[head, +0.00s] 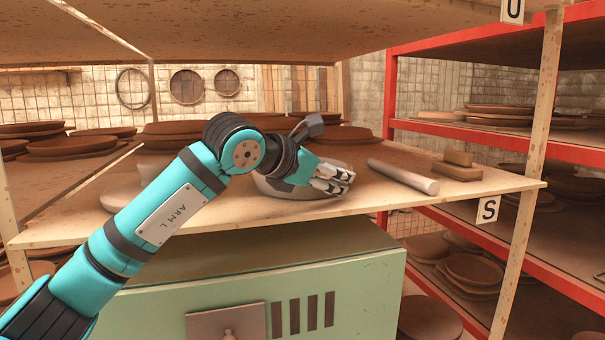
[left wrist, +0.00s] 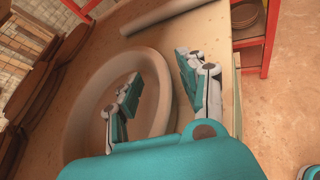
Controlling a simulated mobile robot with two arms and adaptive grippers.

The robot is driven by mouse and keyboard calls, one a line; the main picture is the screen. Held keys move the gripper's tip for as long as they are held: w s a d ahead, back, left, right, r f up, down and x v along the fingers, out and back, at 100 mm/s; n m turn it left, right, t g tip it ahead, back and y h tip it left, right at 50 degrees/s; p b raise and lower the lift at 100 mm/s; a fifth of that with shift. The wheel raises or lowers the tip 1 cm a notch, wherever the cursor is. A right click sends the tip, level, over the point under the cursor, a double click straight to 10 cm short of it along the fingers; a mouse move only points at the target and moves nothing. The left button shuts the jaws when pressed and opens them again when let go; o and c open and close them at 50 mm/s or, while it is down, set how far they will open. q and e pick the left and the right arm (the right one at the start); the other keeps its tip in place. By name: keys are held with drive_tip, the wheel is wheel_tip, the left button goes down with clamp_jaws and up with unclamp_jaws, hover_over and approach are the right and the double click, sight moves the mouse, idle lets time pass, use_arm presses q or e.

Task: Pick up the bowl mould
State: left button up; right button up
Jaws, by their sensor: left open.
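The bowl mould (head: 290,192) is a pale grey round bowl on the wooden shelf board, partly hidden behind my left forearm and gripper in the head view. In the left wrist view the bowl mould (left wrist: 84,112) shows as a wide ring with a hollow inside. My left gripper (head: 340,179) is open at the mould's right side. In the left wrist view the left gripper (left wrist: 158,80) has one finger over the hollow and the other outside the rim, with the rim between them. I cannot tell whether they touch it.
A pale cylinder (head: 403,176) and two brown blocks (head: 457,172) lie to the right on the same shelf (head: 360,204). Stacks of brown plates stand behind and left. Another shelf board hangs above. A green cabinet (head: 360,285) stands below and red racks at right.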

use_arm(q)
drive_tip(key=shift+s+a, duration=0.1)
drive_tip(key=shift+a, duration=0.05)
drive_tip(key=shift+c, duration=0.8)
clamp_jaws()
drive_tip(key=shift+r, duration=0.15)
